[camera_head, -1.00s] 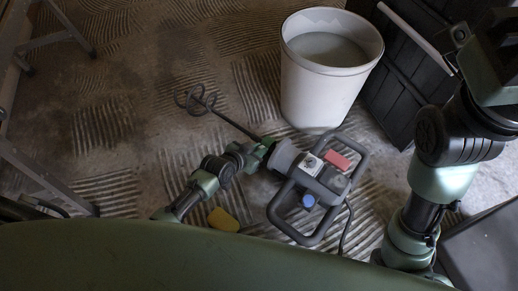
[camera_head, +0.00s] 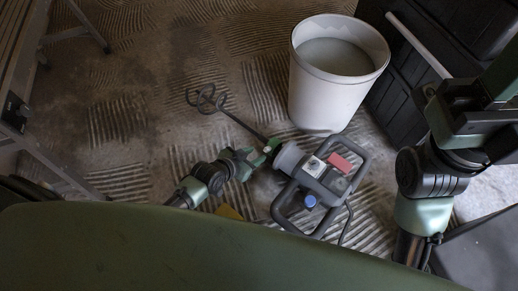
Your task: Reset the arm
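My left arm comes up from behind my green body and ends at the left gripper (camera_head: 268,149), beside the neck of a grey paddle mixer (camera_head: 320,183). The fingers are small and dark here, so I cannot tell whether they touch the mixer or are open or shut. The mixer has a frame handle, a red patch, a blue cap and a long rod ending in a ring-shaped paddle (camera_head: 207,98). My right arm stands bent at the right side and runs out of the picture; no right fingertips show.
A white bucket (camera_head: 328,98) with pale contents stands behind the mixer. Black cases (camera_head: 395,92) stand to its right. Metal legs (camera_head: 66,172) are at the left edge. A yellow piece (camera_head: 228,212) is partly hidden by my body. The ridged floor at upper left is clear.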

